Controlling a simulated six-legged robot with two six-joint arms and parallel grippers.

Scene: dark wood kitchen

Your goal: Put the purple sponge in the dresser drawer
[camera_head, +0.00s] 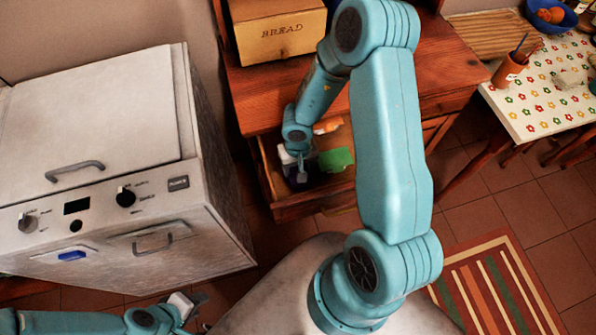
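A dark purple thing (297,180), which looks like the sponge, is in the left part of the open dresser drawer (290,212). My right gripper (301,170) reaches down into the drawer right at the purple thing. Its fingers are small and partly merged with the things there, so I cannot tell whether it is shut on it. My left gripper (198,309) is at the bottom left, in front of the white stove, far from the drawer; its fingers look apart and empty.
A green thing (337,159) and an orange thing (327,126) also lie in the drawer. A bread box (281,36) stands on the dresser. The white stove (95,120) is left, a table with a flowered cloth (540,100) right. The floor near the striped rug (500,285) is clear.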

